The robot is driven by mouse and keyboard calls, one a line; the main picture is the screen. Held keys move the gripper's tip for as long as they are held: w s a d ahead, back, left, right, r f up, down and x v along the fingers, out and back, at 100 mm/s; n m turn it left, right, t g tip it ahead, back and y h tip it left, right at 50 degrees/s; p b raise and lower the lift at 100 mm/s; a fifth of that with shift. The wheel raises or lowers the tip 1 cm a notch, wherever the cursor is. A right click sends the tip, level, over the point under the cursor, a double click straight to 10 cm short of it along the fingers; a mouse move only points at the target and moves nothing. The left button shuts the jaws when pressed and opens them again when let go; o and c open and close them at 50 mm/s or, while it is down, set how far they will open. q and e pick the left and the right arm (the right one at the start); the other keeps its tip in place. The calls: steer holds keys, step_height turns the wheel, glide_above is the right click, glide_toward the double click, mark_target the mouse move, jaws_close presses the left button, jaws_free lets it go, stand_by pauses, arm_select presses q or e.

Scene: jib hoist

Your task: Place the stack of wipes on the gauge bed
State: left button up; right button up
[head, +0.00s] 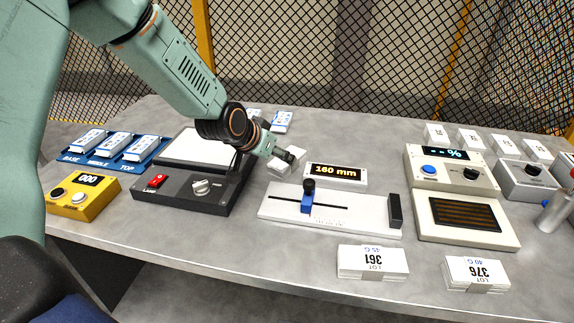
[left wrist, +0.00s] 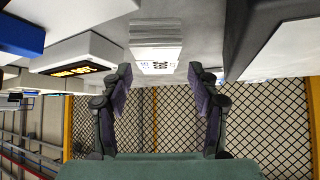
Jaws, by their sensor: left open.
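A white stack of wipes (head: 284,166) lies on the table behind the gauge, partly hidden by my left gripper. In the left wrist view, a stack with a printed code (left wrist: 156,62) lies ahead, between the open fingers but beyond their tips. My left gripper (head: 292,156) is open and empty, just above the stack in the head view; its fingers also show in the left wrist view (left wrist: 160,75). The gauge bed (head: 345,215) is a white plate with a blue slider (head: 307,200) and a black end block (head: 394,210). No wipes lie on it. My right gripper is not in view.
A display reading 160 mm (head: 336,175) stands behind the bed. Lot 361 (head: 372,264) and lot 376 (head: 475,275) stacks lie in front. A dark lightbox unit (head: 190,195) stands left; a blue-buttoned device (head: 450,170) and a slotted tray (head: 428,228) stand right.

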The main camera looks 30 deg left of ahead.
mark_target(283, 162)
arm_select(q)
steer(key=shift+b+x, duration=0.3)
steer(key=shift+x, duration=0.7)
steer(key=shift+w+d+f, duration=0.25)
steer(key=shift+d+f, duration=0.05)
steer(key=shift+f, duration=0.1)
steer(key=shift+w+f, duration=0.2)
steer(key=shift+w, duration=0.1)
steer(key=shift+w+f, duration=0.25)
steer(key=shift+w, duration=0.05)
steer(key=shift+s+a, duration=0.1)
